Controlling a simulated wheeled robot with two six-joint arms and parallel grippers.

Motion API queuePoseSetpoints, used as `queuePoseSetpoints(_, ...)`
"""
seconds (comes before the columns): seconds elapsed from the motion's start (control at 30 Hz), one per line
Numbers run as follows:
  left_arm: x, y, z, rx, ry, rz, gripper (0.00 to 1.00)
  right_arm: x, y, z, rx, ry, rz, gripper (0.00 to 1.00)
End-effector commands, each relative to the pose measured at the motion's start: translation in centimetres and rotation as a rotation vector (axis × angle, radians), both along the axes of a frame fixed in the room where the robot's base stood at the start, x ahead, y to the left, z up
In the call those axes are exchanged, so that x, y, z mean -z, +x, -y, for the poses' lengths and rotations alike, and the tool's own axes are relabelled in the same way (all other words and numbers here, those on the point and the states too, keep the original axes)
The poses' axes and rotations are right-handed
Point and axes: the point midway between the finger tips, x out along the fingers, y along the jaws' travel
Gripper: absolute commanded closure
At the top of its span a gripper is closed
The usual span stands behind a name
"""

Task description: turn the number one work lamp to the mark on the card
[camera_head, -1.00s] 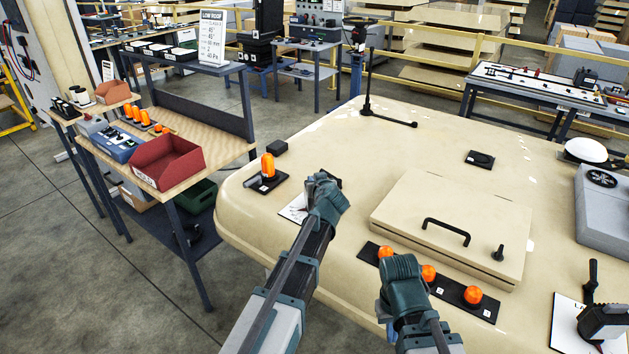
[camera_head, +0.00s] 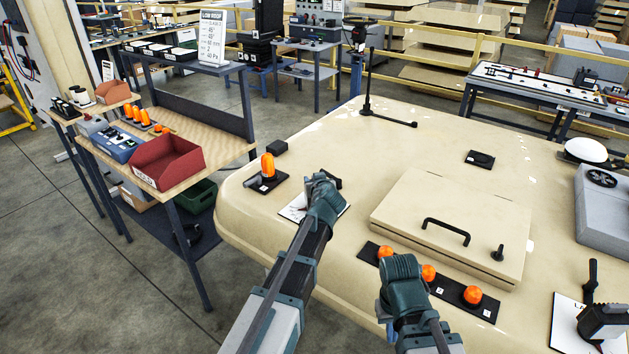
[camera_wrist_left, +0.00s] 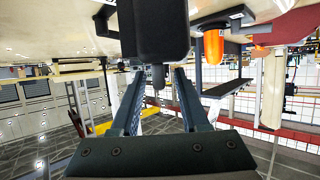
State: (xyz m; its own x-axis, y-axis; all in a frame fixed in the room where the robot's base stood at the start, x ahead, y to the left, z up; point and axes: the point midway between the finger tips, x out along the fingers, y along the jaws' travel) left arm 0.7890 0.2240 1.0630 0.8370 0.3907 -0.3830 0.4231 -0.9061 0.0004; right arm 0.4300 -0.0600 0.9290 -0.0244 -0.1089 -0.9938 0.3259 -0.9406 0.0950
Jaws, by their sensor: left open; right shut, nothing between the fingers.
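A black work lamp (camera_head: 335,182) is mostly hidden behind my left gripper (camera_head: 322,188) at the near left of the cream roof. A white card (camera_head: 296,209) lies under it; its mark is not readable here. In the left wrist view the lamp is a large black block (camera_wrist_left: 160,28) with a short dark grip (camera_wrist_left: 158,78). My left gripper's fingers (camera_wrist_left: 157,88) are open, one on each side of this grip; contact cannot be told. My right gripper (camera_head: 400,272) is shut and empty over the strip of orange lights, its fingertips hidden.
A second black work lamp (camera_head: 603,322) with an upright handle stands by another card (camera_head: 566,318) at right. An orange beacon (camera_head: 268,168) stands left of my left gripper. A raised hatch (camera_head: 455,215) with a black handle lies right of it. Open roof lies beyond.

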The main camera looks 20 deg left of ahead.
Motion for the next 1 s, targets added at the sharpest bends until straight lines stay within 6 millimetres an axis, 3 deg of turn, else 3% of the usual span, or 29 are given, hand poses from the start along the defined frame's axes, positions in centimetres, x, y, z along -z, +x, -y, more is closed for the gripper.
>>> queuePoseSetpoints(0.17, -0.5, -1.0, 0.4, 0.001, 0.000, 0.000, 0.55, -0.6, 0.0, 0.0, 0.000, 0.000, 0.000, 1.00)
queuePoseSetpoints(0.7, -4.7, -9.9, 4.5, 0.003, 0.001, 0.000, 0.55, -4.7, 0.0, 0.0, 0.000, 0.000, 0.000, 1.00)
queuePoseSetpoints(1.0, -5.3, -11.6, 5.4, 0.000, 0.000, 0.000, 0.55, -5.3, 0.0, 0.0, 0.000, 0.000, 0.000, 1.00)
